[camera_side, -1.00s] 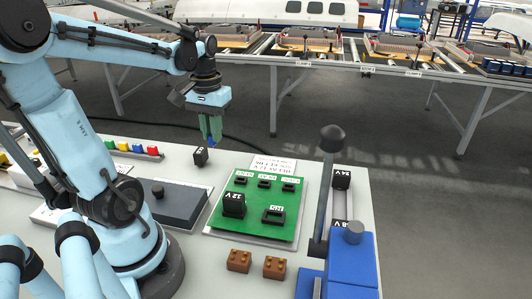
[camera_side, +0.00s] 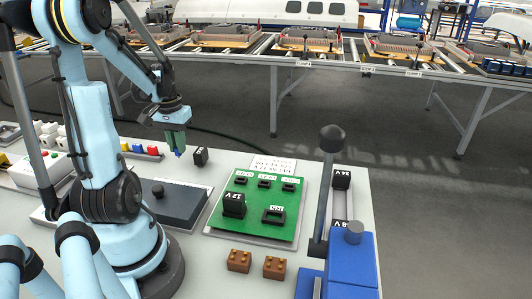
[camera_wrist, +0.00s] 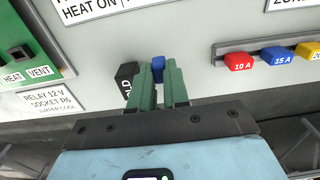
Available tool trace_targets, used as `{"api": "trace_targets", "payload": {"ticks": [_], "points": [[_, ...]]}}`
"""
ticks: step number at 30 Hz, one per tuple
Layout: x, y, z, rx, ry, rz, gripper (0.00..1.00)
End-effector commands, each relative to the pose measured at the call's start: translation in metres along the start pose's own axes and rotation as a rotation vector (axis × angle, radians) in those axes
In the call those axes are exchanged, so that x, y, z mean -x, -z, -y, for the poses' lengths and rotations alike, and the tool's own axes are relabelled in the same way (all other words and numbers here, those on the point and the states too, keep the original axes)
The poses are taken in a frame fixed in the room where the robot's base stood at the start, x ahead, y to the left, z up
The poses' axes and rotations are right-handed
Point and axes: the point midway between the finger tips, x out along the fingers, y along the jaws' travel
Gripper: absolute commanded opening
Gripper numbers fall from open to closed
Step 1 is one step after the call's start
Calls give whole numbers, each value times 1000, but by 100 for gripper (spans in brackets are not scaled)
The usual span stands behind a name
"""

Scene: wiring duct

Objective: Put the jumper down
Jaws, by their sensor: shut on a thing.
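The jumper seems to be the small blue piece (camera_wrist: 158,66) between my green fingertips in the wrist view. Its blue tip (camera_side: 178,154) pokes out below the fingers in the side view. My gripper (camera_side: 176,147) is shut on it and points down over the back of the bench, left of a small black block (camera_side: 200,157). The block (camera_wrist: 127,78) stands close by the left finger in the wrist view; I cannot tell if they touch. The fingers hide most of the blue piece, and I cannot tell whether it meets the bench.
A fuse rack (camera_side: 140,150) with coloured fuses is left of my gripper; it shows right in the wrist view (camera_wrist: 255,60). A green board (camera_side: 253,205) with a black 12 V relay (camera_side: 234,205) lies to the right. A tall lever (camera_side: 330,150) stands beyond. Pale bench shows around the fingers.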

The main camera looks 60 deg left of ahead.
Motion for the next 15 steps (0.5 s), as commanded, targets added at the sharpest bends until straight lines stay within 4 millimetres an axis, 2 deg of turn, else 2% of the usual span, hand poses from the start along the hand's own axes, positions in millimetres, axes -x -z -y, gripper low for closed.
{"api": "trace_targets", "payload": {"ticks": [9,15], "points": [[-34,0,0,0,0,0,0],[-37,0,0,0,0,0,0]]}}
